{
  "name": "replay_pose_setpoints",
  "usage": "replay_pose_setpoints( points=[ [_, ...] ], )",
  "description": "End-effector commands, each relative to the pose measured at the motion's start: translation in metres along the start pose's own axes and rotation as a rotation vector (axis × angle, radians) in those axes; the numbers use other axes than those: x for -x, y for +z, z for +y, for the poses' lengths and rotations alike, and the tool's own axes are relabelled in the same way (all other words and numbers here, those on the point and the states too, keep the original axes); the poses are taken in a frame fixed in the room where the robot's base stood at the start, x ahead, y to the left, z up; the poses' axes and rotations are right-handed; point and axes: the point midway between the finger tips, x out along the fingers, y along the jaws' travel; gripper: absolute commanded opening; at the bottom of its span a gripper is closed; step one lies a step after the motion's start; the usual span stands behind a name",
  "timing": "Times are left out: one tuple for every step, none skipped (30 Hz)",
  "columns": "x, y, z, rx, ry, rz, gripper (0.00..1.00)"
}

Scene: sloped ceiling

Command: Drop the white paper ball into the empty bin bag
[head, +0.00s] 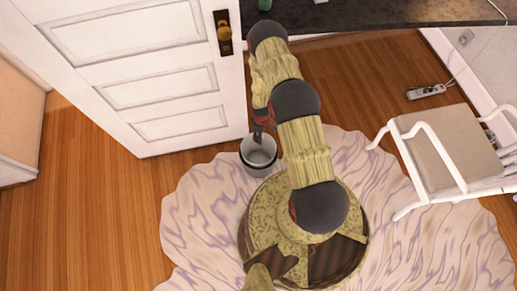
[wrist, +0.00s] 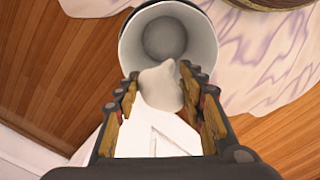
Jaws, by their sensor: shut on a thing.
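My gripper (head: 259,132) is above the rear rim of a small round bin (head: 258,170) with a dark outside and a pale lining. In the wrist view my gripper (wrist: 161,80) is shut on the white paper ball (wrist: 160,88), a crumpled off-white lump between the two fingers. The lined bin also shows in the wrist view (wrist: 203,38), just beyond the ball, with its mouth facing me. Its inside looks empty, with a grey round bottom. The ball overlaps the bin's near rim in that view. I cannot make out the ball in the head view.
The bin stands at the edge of a pale, purple-veined rug (head: 195,215). A white panelled door (head: 160,75) is close behind and left. A dark counter (head: 380,12) runs along the back. A white chair (head: 450,150) stands right. Wooden floor (head: 95,215) is clear at left.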

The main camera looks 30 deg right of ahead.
Motion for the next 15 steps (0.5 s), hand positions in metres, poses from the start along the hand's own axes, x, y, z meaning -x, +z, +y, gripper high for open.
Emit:
replay_pose_setpoints(
  points=[
    [-0.002,0.0,0.0,0.001,0.001,0.001,0.27],
    [-0.004,0.0,0.0,0.002,0.001,0.001,0.27],
    [-0.005,0.0,0.0,0.002,0.001,0.001,0.27],
    [-0.007,0.0,0.0,0.002,0.001,0.001,0.27],
    [-0.009,0.0,0.0,0.002,0.001,0.001,0.27],
    [-0.012,0.0,0.0,0.002,0.001,0.001,0.27],
    [-0.015,0.0,0.0,0.002,0.001,0.001,0.27],
    [-0.017,0.0,0.0,0.002,0.001,0.001,0.27],
    [-0.021,0.0,0.0,0.002,0.001,0.0,0.27],
    [-0.025,0.0,0.0,0.002,0.001,0.0,0.27],
    [-0.028,0.0,0.0,0.002,0.001,0.0,0.27],
    [-0.032,0.0,0.0,0.001,0.001,0.0,0.27],
    [-0.036,0.0,0.0,0.001,0.001,0.0,0.27],
    [-0.039,0.0,0.0,0.001,0.001,0.0,0.27],
    [-0.044,0.0,0.0,0.001,0.001,0.0,0.27]
  ],
)
